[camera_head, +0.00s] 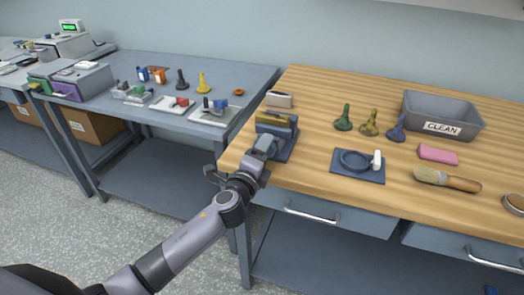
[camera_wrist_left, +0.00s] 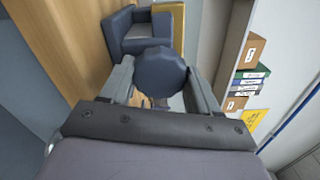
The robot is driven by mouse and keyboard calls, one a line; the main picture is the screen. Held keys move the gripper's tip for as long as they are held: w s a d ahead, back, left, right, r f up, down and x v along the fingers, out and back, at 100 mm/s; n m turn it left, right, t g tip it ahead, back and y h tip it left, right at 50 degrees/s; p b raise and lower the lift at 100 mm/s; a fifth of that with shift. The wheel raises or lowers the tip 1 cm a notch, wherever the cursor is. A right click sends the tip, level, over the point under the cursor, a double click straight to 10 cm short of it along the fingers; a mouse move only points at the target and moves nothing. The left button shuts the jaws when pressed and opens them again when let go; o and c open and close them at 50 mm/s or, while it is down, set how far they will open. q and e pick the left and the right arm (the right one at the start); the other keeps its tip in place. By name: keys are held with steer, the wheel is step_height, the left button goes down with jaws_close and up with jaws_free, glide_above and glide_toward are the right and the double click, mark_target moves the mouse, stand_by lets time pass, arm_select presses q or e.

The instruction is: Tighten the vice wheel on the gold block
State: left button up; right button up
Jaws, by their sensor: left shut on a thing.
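The blue-grey vice (camera_head: 287,146) stands at the left front corner of the wooden bench, with the gold block (camera_head: 276,119) at its top between the jaws. My left gripper (camera_head: 263,147) reaches the front of the vice from the table's edge. In the left wrist view the dark, faceted vice wheel (camera_wrist_left: 161,74) sits between the two fingers of my left gripper (camera_wrist_left: 160,90), which is shut on it. The vice body (camera_wrist_left: 136,32) and an edge of the gold block (camera_wrist_left: 178,22) show beyond the wheel. In the head view the wheel is hidden by the gripper. My right gripper is not seen.
On the wooden bench (camera_head: 330,100) are a white-topped block (camera_head: 279,99), several coloured stamp-like pieces, a blue pad with a ring (camera_head: 357,165), a brush (camera_head: 447,180), a pink block (camera_head: 438,154) and a grey CLEAN bin (camera_head: 443,113). A grey table (camera_head: 150,75) adjoins on the left.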

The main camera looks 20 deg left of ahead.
arm_select(q)
steer(key=o, duration=1.1)
steer(key=shift+c, duration=0.2)
steer(key=shift+s, duration=0.1)
steer(key=s, duration=0.7)
steer(key=shift+a, duration=0.15)
